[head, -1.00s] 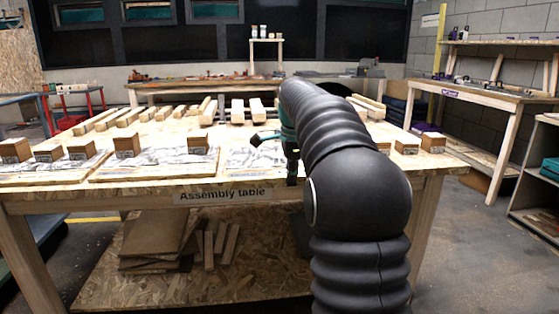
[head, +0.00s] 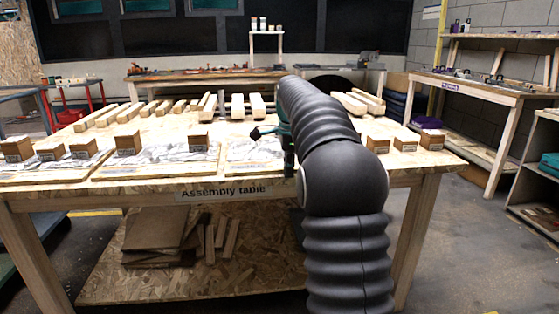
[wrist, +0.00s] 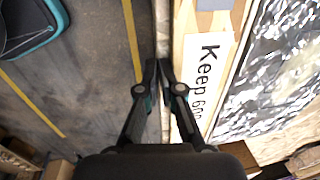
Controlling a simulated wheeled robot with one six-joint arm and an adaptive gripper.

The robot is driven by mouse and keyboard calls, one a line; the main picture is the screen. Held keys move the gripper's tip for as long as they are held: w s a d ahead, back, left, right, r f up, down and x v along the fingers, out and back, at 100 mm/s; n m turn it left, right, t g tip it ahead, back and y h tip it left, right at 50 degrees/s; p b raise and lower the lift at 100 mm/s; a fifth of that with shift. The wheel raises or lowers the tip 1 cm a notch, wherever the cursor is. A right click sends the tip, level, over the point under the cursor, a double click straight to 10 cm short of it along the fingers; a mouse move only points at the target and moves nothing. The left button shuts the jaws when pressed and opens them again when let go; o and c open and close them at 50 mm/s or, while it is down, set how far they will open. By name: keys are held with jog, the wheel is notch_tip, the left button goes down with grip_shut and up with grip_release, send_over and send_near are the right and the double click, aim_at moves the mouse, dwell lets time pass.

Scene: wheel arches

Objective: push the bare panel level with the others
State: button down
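The bare panel (head: 250,152), silver-faced with no boxes seen on it, lies on the assembly table (head: 330,182); my arm hides its right part. To its left, a silver-faced panel (head: 185,165) carries small boxes. In the wrist view a silver-faced panel with a pale wooden border (wrist: 244,65) lies right of my fingers. My gripper (head: 289,168) points down at the table's front edge, by the bare panel's near side. In the wrist view my gripper (wrist: 158,66) has its fingertips together, with nothing seen between them. I cannot tell whether they touch the panel.
Small cardboard boxes (head: 128,142) stand along the front of the table, with more (head: 405,142) right of my arm. Wooden bars (head: 238,106) lie behind. A label reading "Keep 600" (wrist: 205,80) lies close right of my fingers. Open floor (wrist: 75,100) is left of them.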

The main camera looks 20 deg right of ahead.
jog(key=shift+w+d, duration=0.15)
jog(key=shift+w, duration=0.45)
jog(key=shift+s+a+r+b, duration=0.1)
jog(key=shift+s+a+r, duration=0.15)
jog(key=shift+s+r, duration=0.4)
jog(key=shift+s+a+r+b, duration=0.1)
jog(key=shift+s+a+r, duration=0.15)
jog(key=shift+s, duration=0.75)
jog(key=shift+s+a+r+b, duration=0.1)
jog(key=shift+s+a+r, duration=0.1)
jog(key=shift+s+r, duration=0.5)
jog(key=shift+s+f, duration=0.1)
jog(key=shift+f, duration=0.05)
